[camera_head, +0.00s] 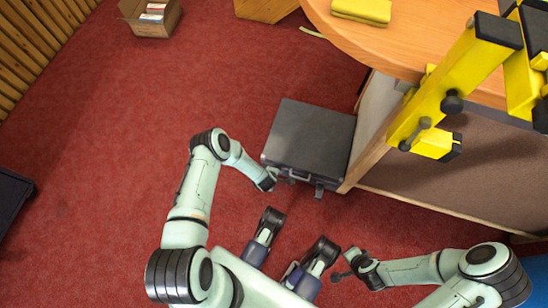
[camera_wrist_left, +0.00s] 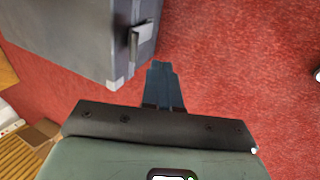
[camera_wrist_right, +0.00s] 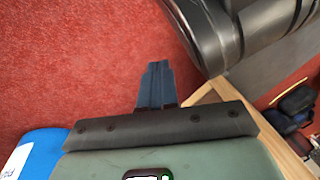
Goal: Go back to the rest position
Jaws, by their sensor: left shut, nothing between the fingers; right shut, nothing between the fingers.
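My left gripper (camera_head: 270,182) is at the near left corner of a dark grey case, low over the red floor. In the left wrist view its fingers (camera_wrist_left: 162,85) are together and empty, close beside the case; I cannot tell whether they touch it. My right gripper (camera_head: 342,273) is to the right of my base, over the red floor. In the right wrist view its fingers (camera_wrist_right: 154,85) are together and empty. Both arms are bent at the elbow.
The grey case (camera_head: 312,135) stands against the bench's side panel (camera_head: 450,175). The wooden bench top (camera_head: 415,35) carries a yellow pad (camera_head: 362,10) and yellow clamp-like frames (camera_head: 455,80). A cardboard box (camera_head: 150,20) stands far left.

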